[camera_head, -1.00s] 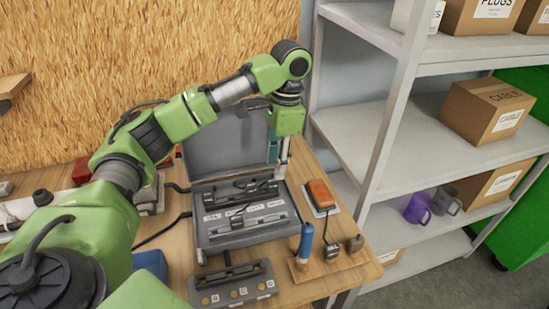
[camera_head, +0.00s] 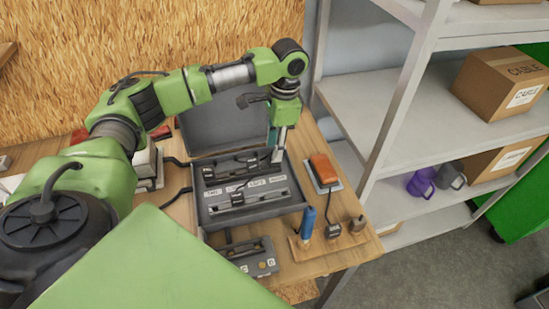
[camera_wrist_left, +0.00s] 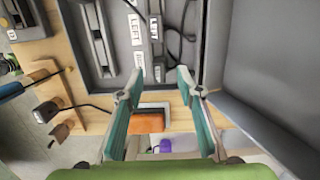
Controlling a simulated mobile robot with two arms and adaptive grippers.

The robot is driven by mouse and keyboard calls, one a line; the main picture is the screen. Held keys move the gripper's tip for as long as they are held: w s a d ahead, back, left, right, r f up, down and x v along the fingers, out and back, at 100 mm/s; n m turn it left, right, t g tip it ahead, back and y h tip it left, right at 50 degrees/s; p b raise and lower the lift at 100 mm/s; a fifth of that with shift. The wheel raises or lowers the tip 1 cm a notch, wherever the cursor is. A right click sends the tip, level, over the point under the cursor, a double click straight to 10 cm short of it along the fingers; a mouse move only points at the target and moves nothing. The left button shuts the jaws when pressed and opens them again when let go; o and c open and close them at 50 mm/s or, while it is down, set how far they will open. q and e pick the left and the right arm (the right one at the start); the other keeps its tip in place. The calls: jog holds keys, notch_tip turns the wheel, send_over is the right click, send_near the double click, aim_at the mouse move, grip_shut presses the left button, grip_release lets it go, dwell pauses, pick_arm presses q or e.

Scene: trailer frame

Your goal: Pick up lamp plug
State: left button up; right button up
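The small black lamp plug (camera_head: 333,231) stands on the wooden block at the front right of the table. Its thin cable runs up to the orange lamp (camera_head: 324,169). In the left wrist view the plug (camera_wrist_left: 45,112) is at the left, and the lamp (camera_wrist_left: 147,123) shows between my fingers. My left gripper (camera_head: 276,152) points down over the right side of the open grey case, behind and left of the plug and apart from it. In the left wrist view the teal fingers (camera_wrist_left: 154,86) are spread with nothing between them. My right gripper is not in view.
The open grey case (camera_head: 252,216) holds labelled bars and cables. A blue-handled tool (camera_head: 307,224) and a small brown knob (camera_head: 357,224) flank the plug. A grey panel (camera_head: 252,257) lies in front. White shelving (camera_head: 440,110) stands close at the right.

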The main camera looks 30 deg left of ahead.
pick_arm(q)
notch_tip(320, 180, down, 4)
jog(key=shift+s+r+p, duration=0.1)
jog(key=shift+r+p, duration=0.05)
jog(key=shift+p, duration=0.55)
jog(key=shift+f, duration=0.45)
grip_shut()
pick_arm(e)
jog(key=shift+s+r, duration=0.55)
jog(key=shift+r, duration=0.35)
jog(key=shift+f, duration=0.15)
